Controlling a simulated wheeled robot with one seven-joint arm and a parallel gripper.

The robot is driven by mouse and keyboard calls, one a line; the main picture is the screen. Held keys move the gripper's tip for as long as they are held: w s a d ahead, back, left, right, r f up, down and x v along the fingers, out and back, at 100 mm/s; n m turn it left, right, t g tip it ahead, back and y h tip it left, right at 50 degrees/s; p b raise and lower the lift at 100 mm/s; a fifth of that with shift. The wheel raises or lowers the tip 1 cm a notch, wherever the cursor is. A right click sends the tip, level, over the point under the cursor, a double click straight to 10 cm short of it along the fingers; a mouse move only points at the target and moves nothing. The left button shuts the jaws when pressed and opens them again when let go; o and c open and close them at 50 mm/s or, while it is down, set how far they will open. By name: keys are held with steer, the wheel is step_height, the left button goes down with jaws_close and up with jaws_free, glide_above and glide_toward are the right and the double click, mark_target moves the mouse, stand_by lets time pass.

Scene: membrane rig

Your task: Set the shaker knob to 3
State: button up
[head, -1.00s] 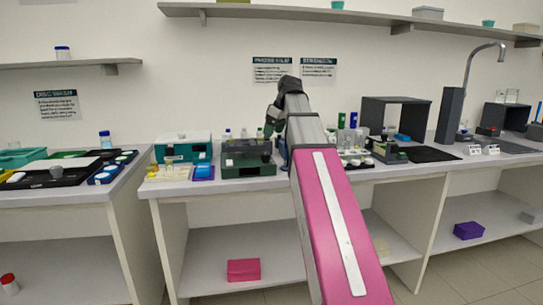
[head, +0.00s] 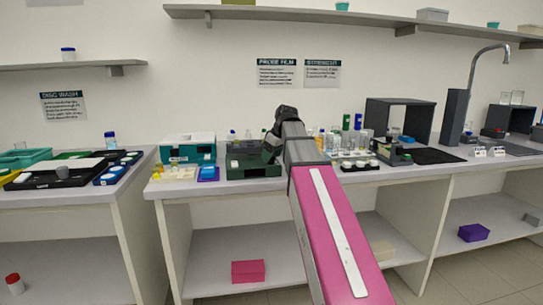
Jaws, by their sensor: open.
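A dark green box-shaped device (head: 250,168) stands on the middle bench, just left of my arm. A teal device with a white top (head: 187,148) stands to its left. I cannot tell for sure which of them is the shaker, and no knob or number scale is readable at this size. My gripper (head: 271,146) is small and dark, at the far end of my pink and grey arm, pointing down by the right end of the dark green device. It is open, with nothing seen in it. My arm partly hides it, and contact cannot be told.
Right of my arm stand a rack of glassware (head: 345,147), a small green-grey device (head: 389,154) and a dark open-fronted box (head: 400,119). A gap separates the left bench (head: 75,194).

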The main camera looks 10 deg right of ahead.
steer(key=c, duration=0.9)
steer(key=shift+c, duration=0.2)
